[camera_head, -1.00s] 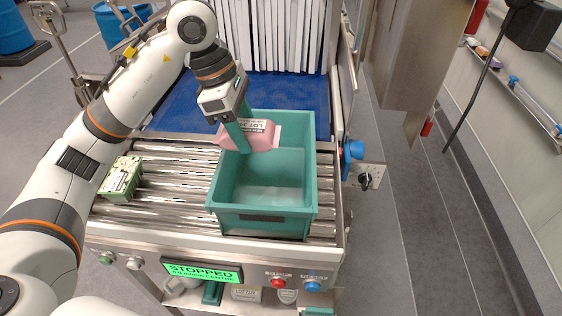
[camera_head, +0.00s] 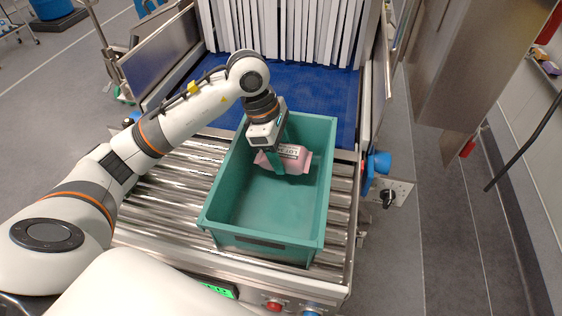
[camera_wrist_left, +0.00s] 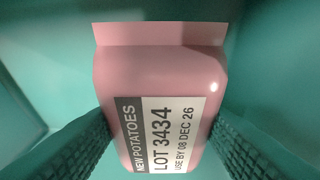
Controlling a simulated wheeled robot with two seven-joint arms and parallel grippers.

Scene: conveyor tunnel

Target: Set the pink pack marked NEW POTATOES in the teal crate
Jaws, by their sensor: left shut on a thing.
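The pink pack (camera_head: 294,160) is in my left gripper (camera_head: 279,164), inside the opening of the teal crate (camera_head: 228,190), toward its far end. In the left wrist view the pack (camera_wrist_left: 160,75) shows its label with NEW POTATOES and LOT 3434, and a dark textured finger lies on each side of it. Teal walls surround it there. My left gripper is shut on the pack. Whether the pack touches the crate floor I cannot tell. The near part of the crate floor is bare. My right gripper is not in view.
The crate stands on a roller conveyor (camera_head: 185,185). Behind it are a blue belt (camera_head: 325,95) and white strip curtains (camera_head: 290,35). A control box with a black knob (camera_head: 388,198) is at the right. A steel panel (camera_head: 455,70) hangs farther right.

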